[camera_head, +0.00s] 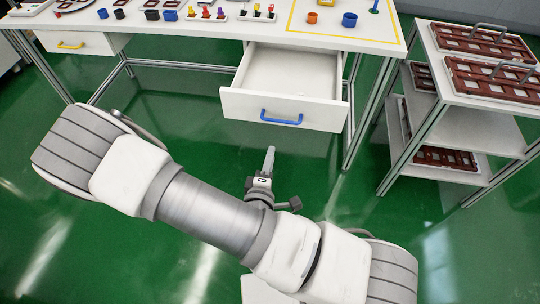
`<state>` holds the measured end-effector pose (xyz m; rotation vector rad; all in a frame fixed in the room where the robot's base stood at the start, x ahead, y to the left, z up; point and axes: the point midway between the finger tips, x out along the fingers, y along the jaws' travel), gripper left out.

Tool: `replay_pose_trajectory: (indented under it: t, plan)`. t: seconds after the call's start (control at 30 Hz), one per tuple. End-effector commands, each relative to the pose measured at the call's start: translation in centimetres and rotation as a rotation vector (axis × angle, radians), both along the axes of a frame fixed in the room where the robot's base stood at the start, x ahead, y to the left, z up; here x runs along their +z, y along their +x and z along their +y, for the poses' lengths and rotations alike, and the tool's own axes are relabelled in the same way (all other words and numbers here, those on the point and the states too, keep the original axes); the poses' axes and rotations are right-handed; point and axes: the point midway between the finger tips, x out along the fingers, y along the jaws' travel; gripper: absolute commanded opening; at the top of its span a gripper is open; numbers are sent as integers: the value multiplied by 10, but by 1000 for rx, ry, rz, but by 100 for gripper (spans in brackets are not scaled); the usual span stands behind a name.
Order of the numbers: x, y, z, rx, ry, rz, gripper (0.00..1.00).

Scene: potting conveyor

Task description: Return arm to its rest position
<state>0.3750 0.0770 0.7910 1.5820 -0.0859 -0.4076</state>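My arm stretches across the lower half of the head view, above the green floor. My gripper (268,164) shows past the middle of the arm, in front of the open drawer (282,108) and apart from its blue handle (281,118). The gripper is seen nearly edge-on, so I cannot tell whether its fingers are open or shut. I see no object at its tip. The open drawer is pulled out from under the white table and its visible inside is empty.
The white table (221,30) carries small coloured parts, cups and a yellow-outlined area. A closed drawer (72,44) with a yellow handle is at the left. A shelf rack (470,127) with brown trays stands at the right. Green floor is clear between table and arm.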

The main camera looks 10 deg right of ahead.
Motion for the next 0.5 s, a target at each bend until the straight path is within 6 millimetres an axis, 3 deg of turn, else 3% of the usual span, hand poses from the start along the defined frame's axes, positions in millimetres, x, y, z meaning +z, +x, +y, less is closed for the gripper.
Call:
replay_pose_trajectory:
  t: [0.5]
  plan:
    - [0, 1, 0, -10, 24, 11, 27]
